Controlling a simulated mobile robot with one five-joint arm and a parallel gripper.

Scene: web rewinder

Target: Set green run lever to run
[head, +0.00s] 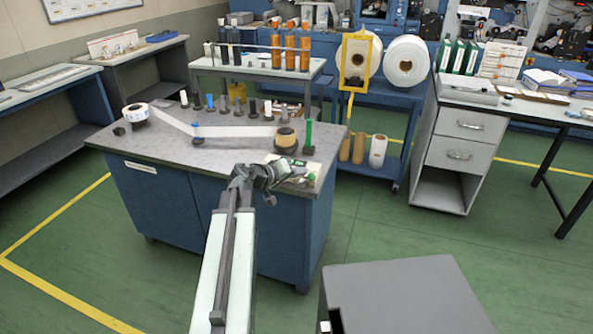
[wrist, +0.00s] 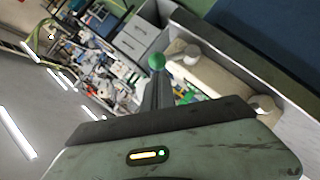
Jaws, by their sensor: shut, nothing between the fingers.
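A round green knob (wrist: 157,61) shows in the wrist view, straight beyond the tips of my gripper (wrist: 158,80). I cannot tell whether the fingers touch it. The fingers are together with nothing between them and hide whatever is below the knob. In the head view my gripper (head: 300,172) is at the near right corner of the grey-topped bench (head: 165,147), beside a pale plate with green marks (head: 313,178). My arm partly hides this spot, so the lever's position is unclear. An upright green post (head: 308,134) on a dark base stands just behind.
On the bench a pale web (head: 233,131) runs between a white roll (head: 137,112) and a tan roll (head: 286,139). Several small posts line its back edge. A blue cart with large white rolls (head: 407,60) stands behind.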

